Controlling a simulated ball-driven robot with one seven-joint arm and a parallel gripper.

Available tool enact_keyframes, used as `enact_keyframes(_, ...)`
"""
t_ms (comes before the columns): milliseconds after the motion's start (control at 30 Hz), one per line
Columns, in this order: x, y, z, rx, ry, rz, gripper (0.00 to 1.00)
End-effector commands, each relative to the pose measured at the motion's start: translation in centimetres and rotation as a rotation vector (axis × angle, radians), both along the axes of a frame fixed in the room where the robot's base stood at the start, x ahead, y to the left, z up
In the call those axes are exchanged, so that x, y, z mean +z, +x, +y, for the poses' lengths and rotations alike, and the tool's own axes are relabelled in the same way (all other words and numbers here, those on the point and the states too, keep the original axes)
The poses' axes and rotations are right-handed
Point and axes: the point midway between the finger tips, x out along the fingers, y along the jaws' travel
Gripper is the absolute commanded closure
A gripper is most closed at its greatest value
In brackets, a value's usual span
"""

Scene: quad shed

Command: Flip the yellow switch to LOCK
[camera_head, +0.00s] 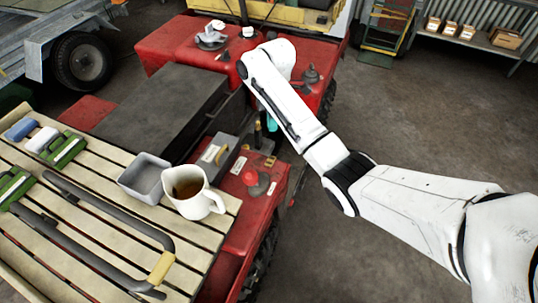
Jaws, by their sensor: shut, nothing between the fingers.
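A small grey box (229,145) with a pale label stands on the red quad's rear panel. A curved yellow-tan lever (221,155) sits on it and looks like the switch. A smaller yellow piece (270,161) lies to its right on the panel; I cannot tell what it is. The label lettering is too small to read, so the lever's setting is unclear. My white arm reaches in from the right and bends above the quad. My gripper is not clearly visible; the forearm hides the space below the wrist.
A red knob (250,177) stands beside the box, near my forearm. A slatted wooden rack (95,205) at left carries a mug (193,193), a grey tray (146,178) and a dark bar handle (110,213). A dark flat case (160,112) lies behind. Concrete floor at right is open.

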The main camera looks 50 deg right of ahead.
Motion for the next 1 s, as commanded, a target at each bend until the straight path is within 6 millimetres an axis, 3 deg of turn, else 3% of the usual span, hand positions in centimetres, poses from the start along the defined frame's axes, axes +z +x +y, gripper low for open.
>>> enact_keyframes(300, 0.07, -0.13, 0.47, 0.543, 0.055, -0.039, 1.00)
enact_keyframes(500, 0.12, -0.19, 0.69, 0.777, 0.079, -0.062, 1.00)
enact_keyframes(1000, 0.13, -0.23, 0.76, 0.870, 0.087, -0.072, 1.00)
